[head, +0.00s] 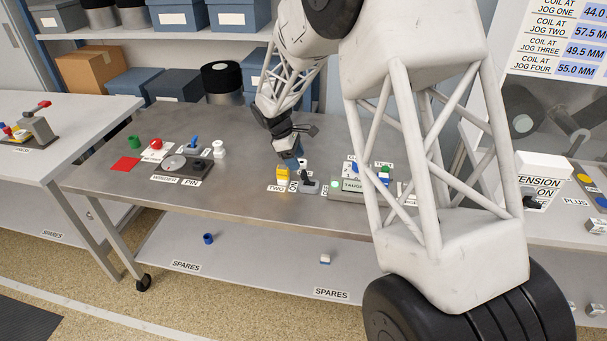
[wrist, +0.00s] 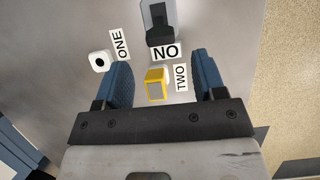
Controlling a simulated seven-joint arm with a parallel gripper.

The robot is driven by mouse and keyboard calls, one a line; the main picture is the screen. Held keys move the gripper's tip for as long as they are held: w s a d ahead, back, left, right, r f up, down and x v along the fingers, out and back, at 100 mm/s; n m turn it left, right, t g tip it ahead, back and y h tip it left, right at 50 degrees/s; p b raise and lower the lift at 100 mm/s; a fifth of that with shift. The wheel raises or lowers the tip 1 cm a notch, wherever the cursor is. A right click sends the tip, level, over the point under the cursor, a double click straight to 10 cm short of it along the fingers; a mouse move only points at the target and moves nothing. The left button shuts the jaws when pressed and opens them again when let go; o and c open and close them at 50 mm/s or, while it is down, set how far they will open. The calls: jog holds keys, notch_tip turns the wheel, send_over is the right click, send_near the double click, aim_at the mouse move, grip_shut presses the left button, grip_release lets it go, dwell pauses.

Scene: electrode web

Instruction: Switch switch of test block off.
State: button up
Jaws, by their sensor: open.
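A small grey block with a black lever (head: 308,184) stands on the metal bench; no name is readable on it, so I cannot be sure it is the test block. In the wrist view the grey block with its black part (wrist: 159,28) lies ahead, beyond the fingertips. A label (wrist: 166,52) between them reads NO, perhaps ON upside down. My gripper (head: 290,161) is open and empty above the bench, just left of the block. In the wrist view my gripper (wrist: 163,72) has its fingers on either side of a yellow-topped piece (wrist: 155,85), labelled TWO.
A white piece (wrist: 99,61) labelled ONE stands outside the left finger. A device with a green light (head: 350,186) stands right of the lever block, partly behind my arm. A winder (head: 174,162) and a pin block (head: 197,165) stand to the left. Bare bench lies in front.

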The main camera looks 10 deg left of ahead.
aim_at(303, 172)
jog(key=shift+x, duration=3.45)
jog(key=c, duration=0.9)
